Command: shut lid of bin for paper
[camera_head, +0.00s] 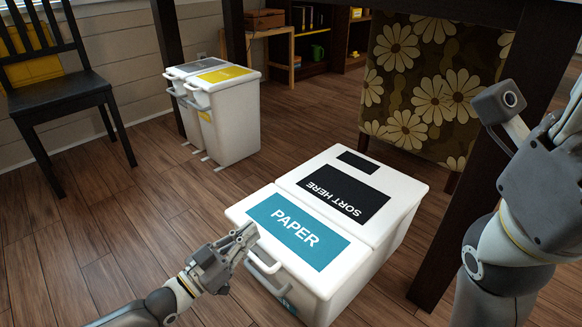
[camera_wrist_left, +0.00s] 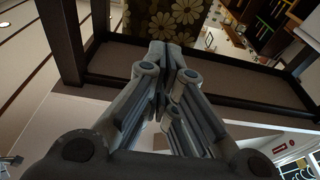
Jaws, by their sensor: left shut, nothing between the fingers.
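The paper bin (camera_head: 315,290) is white and stands on the floor at the lower middle of the head view. Its lid (camera_head: 297,232) has a blue PAPER label and lies flat, level with the neighbouring lid; it looks down on the bin. A grey handle (camera_head: 264,266) is on its front. My left gripper (camera_head: 250,232) is shut and empty, with its fingertips at the lid's front left edge, just above the handle; whether they touch is unclear. It shows shut in the left wrist view (camera_wrist_left: 166,52).
A black-labelled SORT HERE lid (camera_head: 385,185) adjoins behind. A dark table leg (camera_head: 470,200) and a floral chair (camera_head: 425,85) stand to the right and behind. Two more bins (camera_head: 235,120) and a black chair (camera_head: 60,100) are at the back left. Floor on the left is clear.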

